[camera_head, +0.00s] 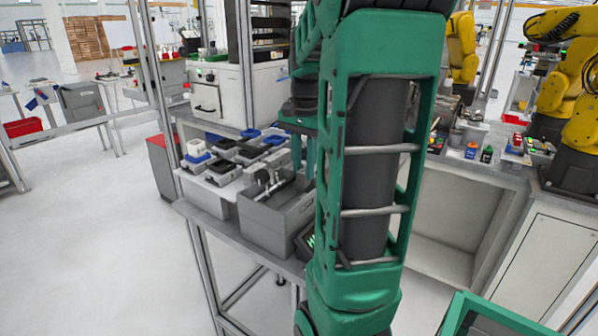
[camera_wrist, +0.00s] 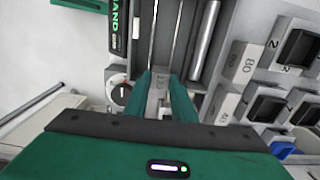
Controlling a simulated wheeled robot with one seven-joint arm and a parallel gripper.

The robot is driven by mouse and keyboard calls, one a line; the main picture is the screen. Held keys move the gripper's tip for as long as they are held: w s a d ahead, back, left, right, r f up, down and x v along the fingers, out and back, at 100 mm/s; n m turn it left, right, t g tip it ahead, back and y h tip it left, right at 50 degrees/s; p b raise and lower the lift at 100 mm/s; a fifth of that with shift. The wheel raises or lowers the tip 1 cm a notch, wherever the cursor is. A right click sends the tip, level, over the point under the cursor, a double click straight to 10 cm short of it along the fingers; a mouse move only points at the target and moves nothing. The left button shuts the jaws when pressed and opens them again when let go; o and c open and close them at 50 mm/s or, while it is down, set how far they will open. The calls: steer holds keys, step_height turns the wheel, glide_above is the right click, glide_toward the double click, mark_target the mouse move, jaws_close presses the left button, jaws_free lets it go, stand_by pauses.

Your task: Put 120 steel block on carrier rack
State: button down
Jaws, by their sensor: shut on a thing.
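In the wrist view, my gripper (camera_wrist: 160,85) points down with its green fingers closed on a small grey steel block (camera_wrist: 159,90). Any number on the block is too small to read surely. The block is at the near end of two thin parallel rods and beside a thicker shiny rod. In the head view, my green arm covers much of the middle, and my gripper shows only in part beside the arm, above the bench. The block cannot be made out there. I cannot tell surely which fixture is the carrier rack.
In the wrist view, blocks marked 80 (camera_wrist: 244,63) and 40 (camera_wrist: 226,106) stand at right, beside black-topped pieces (camera_wrist: 298,46). In the head view, a grey bin (camera_head: 265,231) stands on the bench, left of my arm. Small black and blue containers (camera_head: 228,150) sit behind it.

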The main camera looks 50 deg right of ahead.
mark_target(304, 171)
steer(key=shift+r, duration=1.95)
